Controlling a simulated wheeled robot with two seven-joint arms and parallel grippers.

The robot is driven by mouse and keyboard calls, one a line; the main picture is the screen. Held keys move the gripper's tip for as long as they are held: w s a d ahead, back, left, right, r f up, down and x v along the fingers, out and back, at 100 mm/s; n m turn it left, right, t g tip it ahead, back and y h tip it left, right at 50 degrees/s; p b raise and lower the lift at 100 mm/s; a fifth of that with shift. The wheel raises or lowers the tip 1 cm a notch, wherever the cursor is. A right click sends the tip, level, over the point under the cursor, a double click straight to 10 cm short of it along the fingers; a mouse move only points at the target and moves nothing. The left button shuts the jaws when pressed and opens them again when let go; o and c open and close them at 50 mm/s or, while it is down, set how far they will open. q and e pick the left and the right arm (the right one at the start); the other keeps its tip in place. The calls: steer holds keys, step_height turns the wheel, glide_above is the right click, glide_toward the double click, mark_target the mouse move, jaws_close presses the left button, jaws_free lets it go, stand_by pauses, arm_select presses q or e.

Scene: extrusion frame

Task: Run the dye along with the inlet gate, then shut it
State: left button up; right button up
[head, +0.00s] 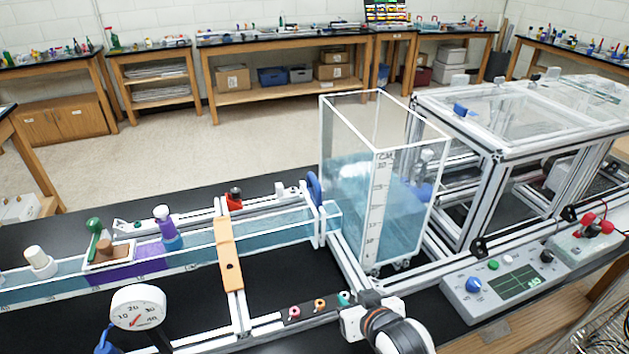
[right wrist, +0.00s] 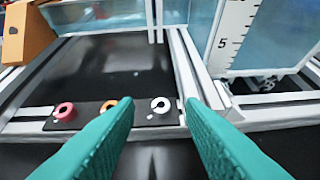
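A clear water channel (head: 270,229) holds bluish water, with a purple dye patch (head: 152,257) in its left part. A blue wheel (head: 314,187) stands where the channel meets the tall clear tank (head: 345,190); I cannot tell whether it works the inlet gate. My right gripper (head: 345,299) is low in front of the channel. In the right wrist view its teal fingers (right wrist: 158,103) are open and empty, with a white round knob (right wrist: 160,105) ahead between the tips. A pink knob (right wrist: 64,111) and an orange knob (right wrist: 108,105) sit left of it. My left gripper is not in view.
A round dial (head: 137,307) stands at front left. Bottles (head: 162,215) stand near the dye. Black table surface shows between the rails.

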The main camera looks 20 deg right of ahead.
mark_target(319, 189)
steer(key=w+r+m+t, duration=0.1)
steer(key=w+r+t, duration=0.6)
steer(key=w+r, duration=0.6)
steer(key=w+p, duration=0.1)
steer(key=w, duration=0.5)
steer(key=w+a+p, duration=0.1)
steer(key=w, duration=0.3)
steer(key=shift+f+p, duration=0.1)
steer(key=shift+p, duration=0.2)
steer(key=shift+w+f, duration=0.1)
steer(key=shift+w, duration=0.6)
jaws_close()
